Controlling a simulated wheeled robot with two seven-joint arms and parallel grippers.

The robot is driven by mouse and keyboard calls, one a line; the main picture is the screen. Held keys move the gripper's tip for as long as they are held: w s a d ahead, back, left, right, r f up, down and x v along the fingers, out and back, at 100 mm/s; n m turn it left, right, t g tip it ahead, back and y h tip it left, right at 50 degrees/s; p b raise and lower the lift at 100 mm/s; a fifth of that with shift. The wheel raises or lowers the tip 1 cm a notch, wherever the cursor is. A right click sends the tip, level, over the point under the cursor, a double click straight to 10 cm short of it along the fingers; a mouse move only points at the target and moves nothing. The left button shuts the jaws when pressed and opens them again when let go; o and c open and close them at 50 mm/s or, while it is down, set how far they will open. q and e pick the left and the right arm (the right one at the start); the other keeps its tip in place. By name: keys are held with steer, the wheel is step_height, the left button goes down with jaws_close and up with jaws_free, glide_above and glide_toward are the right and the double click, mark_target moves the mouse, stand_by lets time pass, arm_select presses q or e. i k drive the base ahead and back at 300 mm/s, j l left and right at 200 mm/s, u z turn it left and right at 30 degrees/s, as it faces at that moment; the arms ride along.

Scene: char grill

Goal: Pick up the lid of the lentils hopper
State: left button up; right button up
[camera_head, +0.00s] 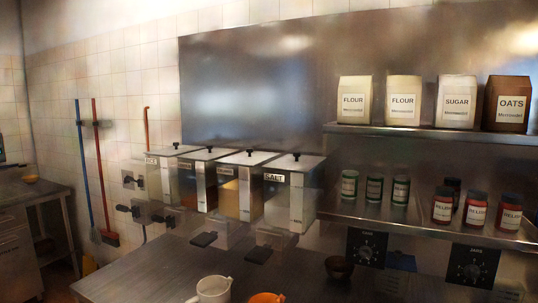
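Several clear-sided hoppers stand in a row against the steel back panel, each under a pale flat lid with a black knob. The front right hopper (290,205) is labelled SALT, and its lid (283,162) is on. The leftmost label seems to read RICE. The two middle labels are too small to read, so I cannot tell which hopper holds lentils. The two middle lids, one left (207,155) and one right (247,159), rest on their hoppers. Neither of my grippers is in view.
The steel counter (150,280) is mostly clear below the hoppers. A white cup (214,290), an orange cup (266,298) and a dark bowl (339,267) stand at its front. Shelves at right hold bags, including oats (510,104), and jars (443,206).

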mark_target(210, 154)
steer(key=i+j+z, duration=0.1)
steer(key=j+z, duration=0.6)
steer(key=z, duration=0.25)
steer(key=j+z, duration=0.9)
steer(key=k+j+z, duration=0.15)
steer(key=j, duration=0.35)
steer(key=k+j+z, duration=0.2)
steer(key=k+j, duration=0.15)
steer(key=j, duration=0.15)
steer(key=k+j+z, duration=0.15)
steer(key=k+j, duration=0.15)
steer(key=j, duration=0.15)
steer(key=k+j+z, duration=0.15)
steer(key=k+j, duration=0.15)
steer(key=j, duration=0.15)
